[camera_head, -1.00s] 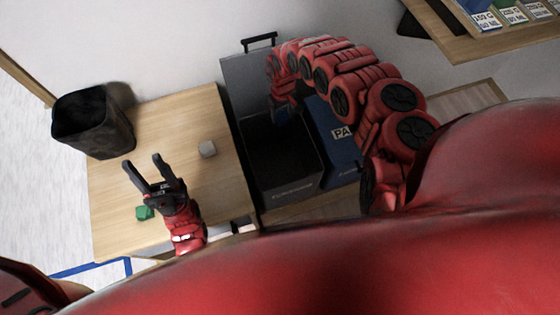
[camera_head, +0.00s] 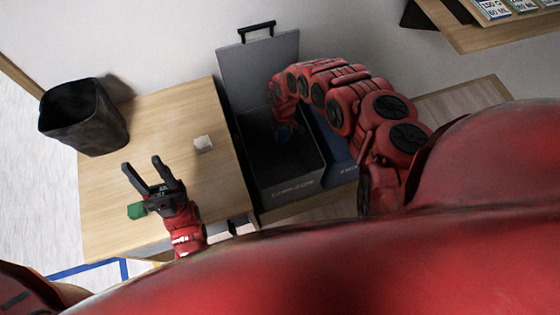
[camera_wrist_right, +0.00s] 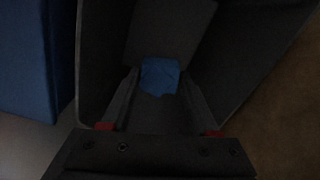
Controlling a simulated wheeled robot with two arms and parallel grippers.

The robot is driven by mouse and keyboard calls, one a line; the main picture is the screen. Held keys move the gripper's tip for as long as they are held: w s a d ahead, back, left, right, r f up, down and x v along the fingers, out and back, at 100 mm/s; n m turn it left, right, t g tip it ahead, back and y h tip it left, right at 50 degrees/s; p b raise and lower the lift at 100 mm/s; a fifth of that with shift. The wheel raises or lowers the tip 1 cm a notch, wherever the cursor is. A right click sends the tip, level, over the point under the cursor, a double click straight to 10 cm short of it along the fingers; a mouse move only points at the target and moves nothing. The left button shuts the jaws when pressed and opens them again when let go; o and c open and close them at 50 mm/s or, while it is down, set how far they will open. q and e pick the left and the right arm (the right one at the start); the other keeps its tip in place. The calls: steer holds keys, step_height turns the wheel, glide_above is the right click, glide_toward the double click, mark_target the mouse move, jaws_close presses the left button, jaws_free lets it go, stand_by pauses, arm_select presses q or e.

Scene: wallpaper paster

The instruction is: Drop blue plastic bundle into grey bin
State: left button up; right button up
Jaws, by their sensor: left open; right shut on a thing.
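The grey bin (camera_head: 302,188) stands open right of the table, with its lid (camera_head: 285,62) raised against the wall. The blue plastic bundle (camera_wrist_right: 160,78) is a small crumpled piece in the right wrist view. My right gripper (camera_wrist_right: 161,86) is shut on it, with the bundle at the fingertips inside the dark walls of the bin. In the head view my right arm reaches into the bin opening, and the gripper is hard to make out there. My left gripper (camera_head: 140,163) is open and empty above the table.
A blue bin (camera_head: 340,160) stands right of the grey one, partly behind my right arm. A shelf (camera_head: 500,35) is at the upper right.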

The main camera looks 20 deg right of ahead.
steer(key=o, duration=1.4)
steer(key=shift+r, duration=0.1)
step_height(320, 180, up, 17)
steer(key=p, duration=0.4)
steer(key=shift+r, duration=0.15)
